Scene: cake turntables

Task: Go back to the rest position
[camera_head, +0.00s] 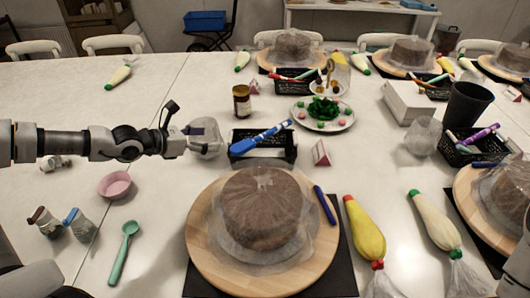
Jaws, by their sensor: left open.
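My left arm reaches in from the left, level above the table. My left gripper (188,141) is open. Its fingertips are close to a clear, rounded container (210,138); I cannot tell whether they touch it. A blue-handled tool (262,138) lies across a black basket (280,150) just right of that container. The wrapped brown cake (262,208) stands on a round wooden turntable (205,250) in front of me. A pale arm link at the lower right edge may be mine; my right gripper is not in view.
Left of the turntable are a pink bowl (115,185), a green spoon (124,252) and small bottles (80,224). Right of it lie yellow (366,230) and cream (435,220) piping bags. A brown jar (242,101) and a plate (347,120) stand behind. The far left table is mostly clear.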

